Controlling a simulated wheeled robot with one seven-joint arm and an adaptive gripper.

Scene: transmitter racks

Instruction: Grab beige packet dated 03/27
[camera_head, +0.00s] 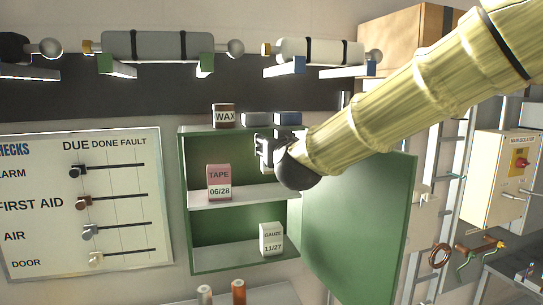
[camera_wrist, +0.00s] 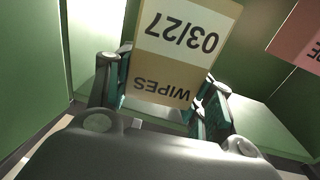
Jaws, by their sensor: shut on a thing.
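The beige packet (camera_wrist: 188,30) shows upside down in the wrist view, with "WIPES" on its beige band and "03/27" on its white label. My gripper (camera_wrist: 163,98) has one finger on each side of the packet and is shut on it. In the head view my gripper (camera_head: 265,150) is at the upper right of the open green cabinet (camera_head: 184,205), above its middle shelf. There the packet is mostly hidden behind my gripper.
A pink "TAPE 06/28" packet (camera_head: 219,182) stands on the middle shelf (camera_head: 250,197), left of my gripper. A white "GAUZE 11/27" packet (camera_head: 271,240) stands below. A "WAX" box (camera_head: 224,115) and blue-grey boxes (camera_head: 287,118) are on top. The open green door (camera_head: 355,225) stands to the right.

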